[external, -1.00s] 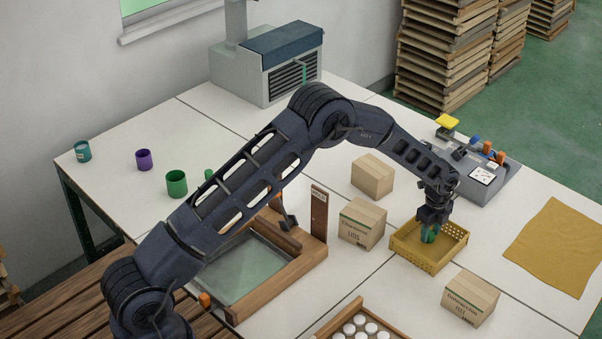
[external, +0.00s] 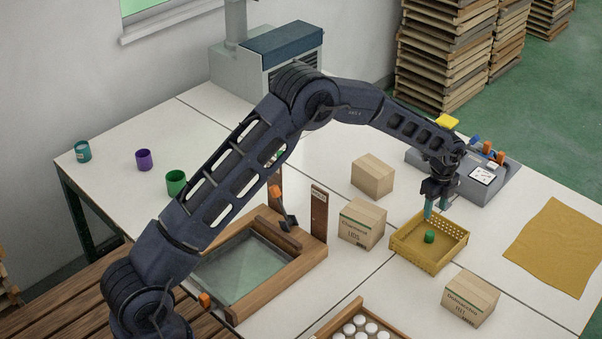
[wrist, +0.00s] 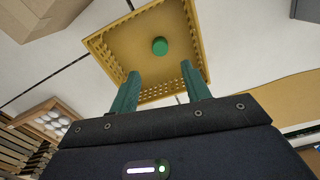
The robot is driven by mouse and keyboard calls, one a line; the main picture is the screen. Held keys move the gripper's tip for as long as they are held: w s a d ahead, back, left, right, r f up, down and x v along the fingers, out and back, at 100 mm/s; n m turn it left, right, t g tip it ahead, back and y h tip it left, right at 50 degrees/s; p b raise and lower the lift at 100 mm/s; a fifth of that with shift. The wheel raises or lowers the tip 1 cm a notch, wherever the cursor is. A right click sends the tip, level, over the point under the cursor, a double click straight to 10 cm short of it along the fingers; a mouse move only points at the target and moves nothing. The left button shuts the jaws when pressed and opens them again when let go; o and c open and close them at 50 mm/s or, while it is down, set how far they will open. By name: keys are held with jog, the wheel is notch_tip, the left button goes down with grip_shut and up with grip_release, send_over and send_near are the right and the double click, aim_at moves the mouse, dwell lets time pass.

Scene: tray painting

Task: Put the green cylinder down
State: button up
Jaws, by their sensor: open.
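The green cylinder (external: 429,237) stands inside the yellow perforated basket (external: 413,258), on its floor, clear of the walls. In the wrist view the cylinder (wrist: 160,46) shows as a round green top within the basket (wrist: 97,48). My gripper (external: 436,212) is above the basket's back part, up and away from the cylinder. In the wrist view my gripper (wrist: 160,84) has its two green fingers spread apart with nothing between them.
Cardboard boxes (external: 362,223) (external: 372,176) (external: 470,298) stand around the basket. A grey device (external: 500,175) with coloured knobs is behind it. A mustard cloth (external: 555,245) lies at the right. A wooden frame tray (external: 285,284) is left, and green (external: 176,183), purple (external: 143,160) and teal (external: 82,151) cups stand far left.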

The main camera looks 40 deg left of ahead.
jog(key=s+a+r+n+t, duration=0.1)
jog(key=s+a+r+n, duration=0.2)
jog(key=r, duration=0.6)
jog(key=s+a+r+n, duration=0.1)
jog(key=s+a+r, duration=0.2)
jog(key=s+r, duration=0.5)
jog(key=s+a+r+n+t, duration=0.1)
jog(key=s+a+r+n, duration=0.5)
jog(key=s+r, duration=0.8)
jog(key=s+a+r+n+t, duration=0.1)
jog(key=s+a+r+n, duration=0.15)
jog(key=s, duration=0.65)
jog(key=s+a+r+n, duration=0.2)
jog(key=s+a+r, duration=0.15)
jog(key=s, duration=0.55)
jog(key=s+a+f+n, duration=0.1)
jog(key=s+f+n, duration=0.1)
jog(key=s, duration=0.6)
jog(key=s+a+f+n+t, duration=0.1)
jog(key=s+a+f+n, duration=0.1)
jog(key=s, duration=0.6)
jog(key=shift+a+f+n+t, duration=0.3)
jog(key=shift+f+n, duration=0.25)
jog(key=shift+n, duration=0.3)
jog(key=shift+o, duration=0.5)
